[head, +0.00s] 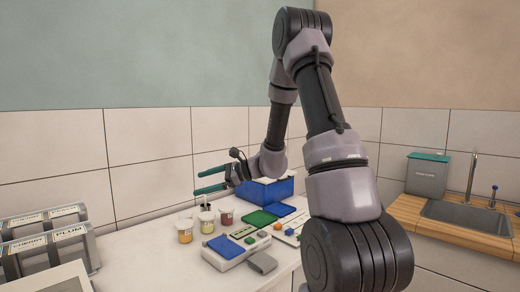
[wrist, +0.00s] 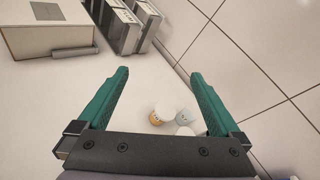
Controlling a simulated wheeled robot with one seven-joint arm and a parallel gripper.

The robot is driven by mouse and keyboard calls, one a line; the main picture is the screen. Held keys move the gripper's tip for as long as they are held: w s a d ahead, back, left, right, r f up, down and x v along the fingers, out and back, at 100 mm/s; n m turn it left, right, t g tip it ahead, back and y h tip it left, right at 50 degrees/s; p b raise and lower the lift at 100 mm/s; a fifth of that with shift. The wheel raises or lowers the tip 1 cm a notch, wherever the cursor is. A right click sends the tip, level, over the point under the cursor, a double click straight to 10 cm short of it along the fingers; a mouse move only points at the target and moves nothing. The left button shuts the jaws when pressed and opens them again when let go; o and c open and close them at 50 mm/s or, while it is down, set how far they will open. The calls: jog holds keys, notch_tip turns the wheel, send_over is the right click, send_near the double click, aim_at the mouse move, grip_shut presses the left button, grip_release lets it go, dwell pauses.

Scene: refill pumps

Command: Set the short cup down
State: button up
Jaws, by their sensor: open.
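My gripper (head: 198,183) is open, its two teal fingers held above the counter with nothing between them; it shows the same in the wrist view (wrist: 159,72). Below it several small cups stand on the white counter: one with orange contents (head: 185,232), a pale one with a yellow-green band (head: 207,221) and a dark reddish one (head: 227,216). In the wrist view an orange-sided cup (wrist: 156,119) and a pale grey cup (wrist: 186,117) show between and below the fingers. I cannot tell which cup is the short one. All these cups are apart from the fingers.
A white device with a blue pad (head: 222,246) stands in front of the cups. Green (head: 261,218) and blue (head: 281,210) squares lie to the right, before a blue bin (head: 266,192).

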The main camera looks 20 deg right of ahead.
jog(key=s+r+n+g+h, duration=0.2)
jog(key=s+r+n, duration=0.3)
jog(key=s, duration=0.3)
jog(key=s+r+n+g+h, duration=0.2)
jog(key=s+r+n, duration=0.25)
jog(key=s, duration=0.35)
jog(key=s+d+r+n+t+h, duration=0.4)
jog(key=s+d+r+n+h, duration=0.1)
jog(key=s+d, duration=0.4)
jog(key=shift+s+r+t+h, duration=0.4)
jog(key=shift+s+r+h, duration=0.45)
jog(key=shift+s+h, duration=0.25)
